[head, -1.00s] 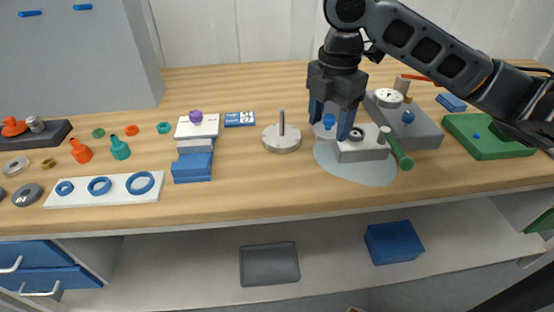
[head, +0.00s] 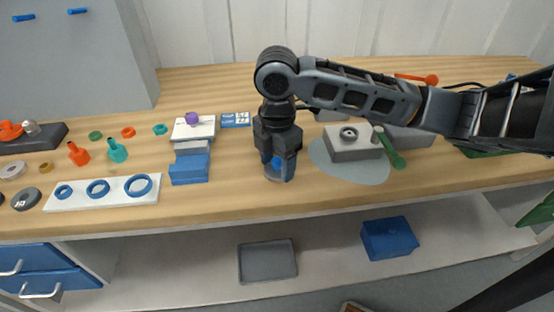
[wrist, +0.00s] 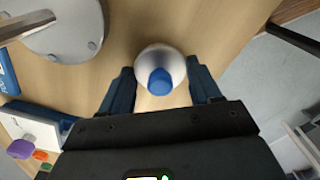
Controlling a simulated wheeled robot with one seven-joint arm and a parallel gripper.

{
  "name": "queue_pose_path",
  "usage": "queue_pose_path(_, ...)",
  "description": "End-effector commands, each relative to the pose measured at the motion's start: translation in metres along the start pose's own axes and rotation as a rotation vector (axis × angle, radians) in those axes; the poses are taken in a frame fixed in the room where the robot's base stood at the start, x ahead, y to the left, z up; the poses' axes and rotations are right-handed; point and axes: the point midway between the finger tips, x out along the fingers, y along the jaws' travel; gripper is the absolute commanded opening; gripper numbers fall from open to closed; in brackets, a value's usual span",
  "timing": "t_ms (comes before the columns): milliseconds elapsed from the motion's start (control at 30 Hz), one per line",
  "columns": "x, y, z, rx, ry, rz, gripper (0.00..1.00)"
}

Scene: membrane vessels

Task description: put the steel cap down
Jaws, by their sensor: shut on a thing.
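The steel cap (wrist: 176,63) is a round, shiny piece with a blue knob on top. It sits between the two blue fingers of my gripper (wrist: 162,84) in the wrist view. In the head view my gripper (head: 278,168) points down over the front part of the wooden bench, shut on the cap (head: 277,179), which is partly hidden by the fingers. The cap is at or just above the bench top; I cannot tell whether it touches.
A round steel plate with a post (wrist: 62,30) lies close by, hidden behind my gripper in the head view. To the left are blue blocks (head: 188,170) and a white ring board (head: 76,197). To the right is a grey mat (head: 350,175) bearing a block (head: 345,153).

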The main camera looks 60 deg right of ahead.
Motion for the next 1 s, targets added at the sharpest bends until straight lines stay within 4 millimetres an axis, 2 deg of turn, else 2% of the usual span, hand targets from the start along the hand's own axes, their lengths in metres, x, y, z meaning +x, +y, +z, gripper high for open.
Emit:
queue_pose_path(367,0.0049,0.0002,0.0000,0.000,0.001,0.001,0.25)
queue_pose_path(400,0.0034,0.0002,0.0001,0.000,0.000,0.001,0.67)
queue_pose_path(633,0.0033,0.0001,0.0000,0.000,0.000,0.000,0.88)
queue_pose_path(867,0.0026,0.0002,0.0000,0.000,0.000,0.001,0.88)
queue_pose_path(1000,-0.0048,0.0004,0.0000,-0.001,0.000,0.002,0.88)
